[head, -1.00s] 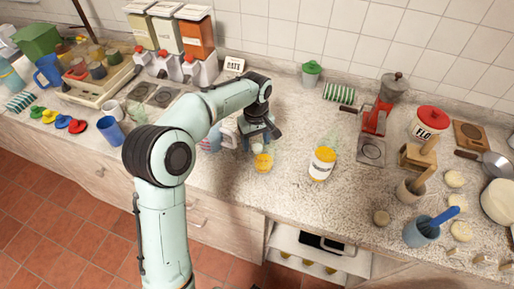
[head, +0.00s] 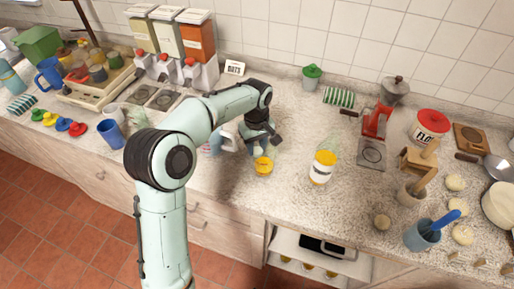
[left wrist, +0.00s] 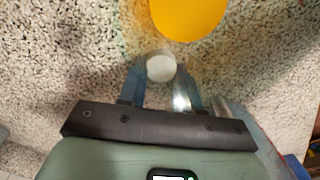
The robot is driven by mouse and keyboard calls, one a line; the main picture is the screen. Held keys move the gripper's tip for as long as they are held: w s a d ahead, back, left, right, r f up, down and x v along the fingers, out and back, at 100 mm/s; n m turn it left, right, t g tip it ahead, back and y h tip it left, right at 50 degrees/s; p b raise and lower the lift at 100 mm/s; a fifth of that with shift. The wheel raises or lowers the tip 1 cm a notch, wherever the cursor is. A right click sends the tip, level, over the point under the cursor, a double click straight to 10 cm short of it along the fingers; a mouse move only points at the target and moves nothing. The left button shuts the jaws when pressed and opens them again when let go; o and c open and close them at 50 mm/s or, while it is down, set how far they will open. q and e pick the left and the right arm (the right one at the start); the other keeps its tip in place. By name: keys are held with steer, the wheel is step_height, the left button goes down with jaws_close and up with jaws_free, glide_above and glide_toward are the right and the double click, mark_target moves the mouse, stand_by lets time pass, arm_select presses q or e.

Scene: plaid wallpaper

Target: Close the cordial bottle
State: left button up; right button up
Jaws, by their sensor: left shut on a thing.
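My left gripper (left wrist: 162,90) is shut on a small white round cap (left wrist: 160,67), seen between its fingers in the left wrist view. In the head view the left gripper (head: 266,148) is above the counter, just behind a small yellow-orange container (head: 263,166). A yellow-orange round top (left wrist: 188,14) shows just beyond the cap in the left wrist view, apart from it. I cannot tell which one is the cordial bottle. My right gripper is not in view.
A whitish item (head: 226,139) stands close to the left of the gripper, partly hidden by my arm. A blue cup (head: 110,133) is further left. A red coffee grinder (head: 376,125) and a blue container (head: 422,234) are at the right. The counter's front middle is clear.

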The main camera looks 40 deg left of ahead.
arm_select(q)
step_height(320, 180, up, 20)
steer(key=p, duration=0.4)
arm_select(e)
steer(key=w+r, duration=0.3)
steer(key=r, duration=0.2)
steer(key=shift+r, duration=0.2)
